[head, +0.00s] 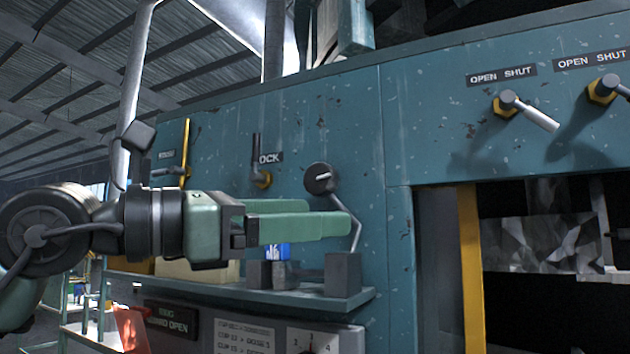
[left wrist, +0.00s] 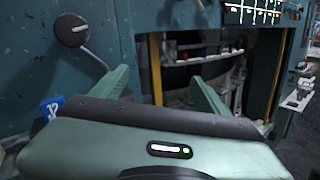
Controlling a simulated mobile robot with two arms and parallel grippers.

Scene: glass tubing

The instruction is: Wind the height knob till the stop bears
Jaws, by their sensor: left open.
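A round dark knob (head: 319,179) with a pale crank handle sits on the teal machine panel. It also shows in the left wrist view (left wrist: 71,30). No label on it is readable, so I cannot tell whether it is the height knob. A bent metal rod (head: 346,207) runs from beside it down to a grey block (head: 342,275). My left gripper (head: 335,222) is open, its green fingers just below the knob in the head view. In the left wrist view its spread fingers (left wrist: 160,77) hold nothing, and the knob is left of them. I cannot identify the stop. My right gripper is not in view.
A shelf (head: 225,290) juts out below the gripper, carrying a blue box (head: 277,251) and dark blocks. A partly hidden lock lever (head: 257,160) is left of the knob. OPEN SHUT levers (head: 525,110) and a dark opening with a yellow edge (head: 470,268) are right.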

